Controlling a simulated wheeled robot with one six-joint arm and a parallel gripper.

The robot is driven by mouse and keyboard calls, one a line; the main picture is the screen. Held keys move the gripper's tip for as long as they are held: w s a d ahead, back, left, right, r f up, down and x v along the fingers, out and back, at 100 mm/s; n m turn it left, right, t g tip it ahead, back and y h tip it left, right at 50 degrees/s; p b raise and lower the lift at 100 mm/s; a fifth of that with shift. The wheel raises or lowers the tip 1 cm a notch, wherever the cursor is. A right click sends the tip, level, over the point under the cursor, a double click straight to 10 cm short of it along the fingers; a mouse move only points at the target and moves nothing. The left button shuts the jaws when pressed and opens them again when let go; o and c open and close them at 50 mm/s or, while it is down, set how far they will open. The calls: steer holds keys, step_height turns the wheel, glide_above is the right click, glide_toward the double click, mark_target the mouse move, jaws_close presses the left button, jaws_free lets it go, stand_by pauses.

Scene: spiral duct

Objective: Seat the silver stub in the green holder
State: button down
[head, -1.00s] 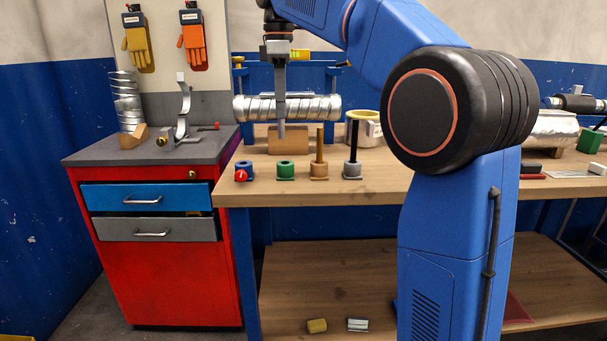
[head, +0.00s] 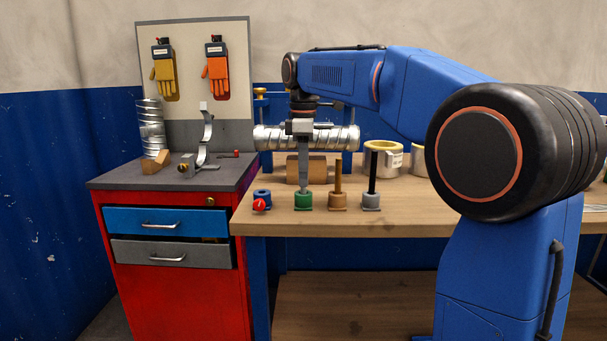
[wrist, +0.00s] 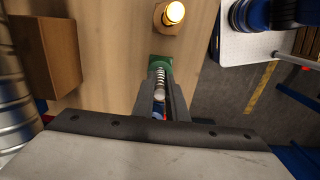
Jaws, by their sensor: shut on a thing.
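The green holder (head: 304,201) stands near the front edge of the wooden bench, in a row of coloured holders. My gripper (head: 304,188) points straight down over it, fingertips right at its top. In the wrist view the gripper (wrist: 161,97) is shut on the silver stub (wrist: 160,84), a ribbed metal piece between the fingers. The green holder (wrist: 161,63) shows just beyond the stub's far end. The fingers hide the stub in the head view. I cannot tell how far it is inside the holder.
A blue holder with a red part (head: 262,201) stands left. A tan holder with a wooden peg (head: 338,199) and a grey holder with a black rod (head: 371,200) stand right. A brown block (head: 296,170) and spiral duct (head: 342,138) are behind.

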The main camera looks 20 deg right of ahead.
steer(key=shift+f, duration=0.15)
steer(key=c, duration=1.8)
jaws_free()
steer(key=shift+o, duration=0.2)
step_height(320, 180, up, 12)
steer(key=shift+r, duration=0.15)
steer(key=s+d+f+m+t, duration=0.2)
steer(key=s+f+m, duration=0.5)
steer(key=s+f, duration=0.9)
steer(key=s+d+f+m+t, duration=0.2)
steer(key=s+d+f+m, duration=0.3)
steer(key=s+f, duration=1.2)
step_height(320, 180, down, 3)
steer(key=shift+s+r+m+t, duration=0.2)
steer(key=shift+m+t, duration=0.2)
steer(key=shift+m, duration=0.8)
